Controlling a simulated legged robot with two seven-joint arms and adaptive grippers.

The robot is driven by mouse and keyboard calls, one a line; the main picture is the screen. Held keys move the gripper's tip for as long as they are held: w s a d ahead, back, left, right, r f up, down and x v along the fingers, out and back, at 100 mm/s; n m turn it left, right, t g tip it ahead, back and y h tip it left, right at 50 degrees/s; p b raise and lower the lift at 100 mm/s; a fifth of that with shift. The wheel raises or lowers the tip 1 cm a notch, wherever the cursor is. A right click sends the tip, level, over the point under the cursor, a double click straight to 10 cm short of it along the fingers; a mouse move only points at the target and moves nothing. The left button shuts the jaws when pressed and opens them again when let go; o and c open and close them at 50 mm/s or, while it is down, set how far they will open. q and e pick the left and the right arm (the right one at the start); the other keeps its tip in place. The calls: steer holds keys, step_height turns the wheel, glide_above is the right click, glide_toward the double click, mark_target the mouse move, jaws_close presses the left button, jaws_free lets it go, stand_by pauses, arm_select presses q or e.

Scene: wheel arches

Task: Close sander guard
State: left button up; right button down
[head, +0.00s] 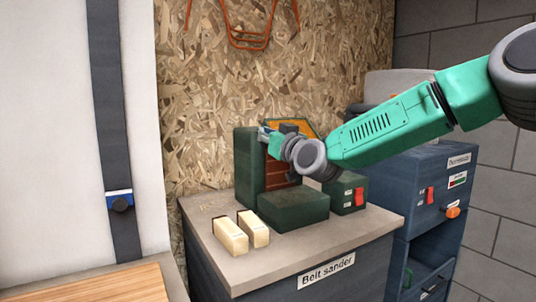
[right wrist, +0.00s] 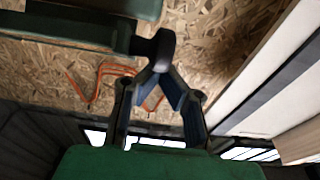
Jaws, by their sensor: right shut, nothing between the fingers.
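The belt sander (head: 293,207) is a dark green machine on a grey-topped cabinet. An upright green part (head: 246,165) stands at its left, beside an orange-brown panel (head: 276,175). I cannot tell clearly which part is the guard or how far it is open. My right gripper (head: 268,138) is in front of the upper part of the sander and hides some of it. In the right wrist view its fingers (right wrist: 162,76) are shut and empty, with the tips close to a black knob (right wrist: 153,47) at the end of a green bar (right wrist: 75,30). Contact is unclear. My left gripper is out of view.
Two cream blocks (head: 241,234) stand on the cabinet top (head: 305,243) at the front left. A red switch (head: 360,197) is on the sander's right box. A blue-grey cabinet (head: 440,190) stands to the right. A chipboard wall (head: 210,90) is close behind.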

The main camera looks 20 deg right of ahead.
steer(key=f+t+b, duration=0.1)
steer(key=b, duration=0.1)
steer(key=f+t+b, duration=0.1)
steer(key=f+b, duration=0.1)
steer(key=shift+w+d+f+t+b, duration=0.15)
steer(key=shift+d+f+t+b, duration=0.1)
steer(key=shift+d+t+b, duration=0.1)
steer(key=shift+w+f+b, duration=0.15)
steer(key=shift+f+b, duration=0.35)
steer(key=shift+f, duration=0.05)
steer(key=shift+w+a+f, duration=0.15)
steer(key=shift+w+f, duration=0.1)
steer(key=shift+f, duration=0.2)
steer(key=shift+w+a+f, duration=0.1)
steer(key=shift+w+f, duration=0.15)
steer(key=shift+f, duration=0.2)
